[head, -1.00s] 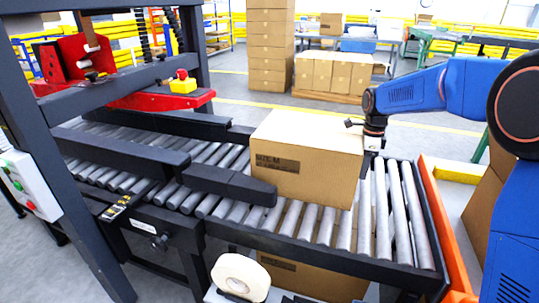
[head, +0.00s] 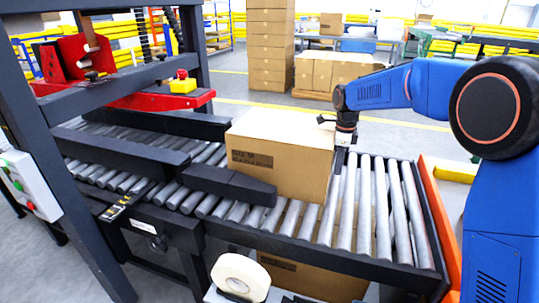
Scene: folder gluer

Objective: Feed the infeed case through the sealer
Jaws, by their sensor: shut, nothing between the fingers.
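The infeed case (head: 285,162), a closed brown carton with a dark printed label, sits upright on the grey rollers of the conveyor (head: 385,205). Its left end is beside the black side guide (head: 228,185) at the mouth of the sealer (head: 105,75). My gripper (head: 342,165) points down at the case's right end, shut and empty. It is against or very close to that end face; exact contact is hard to tell. The fingertips are small and partly dark against the carton.
A control box with buttons (head: 28,187) hangs on the sealer's left post. A tape roll (head: 240,277) and another carton (head: 310,278) are below the conveyor's near side. An orange edge (head: 450,235) bounds the conveyor's right end. Rollers right of my gripper are clear.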

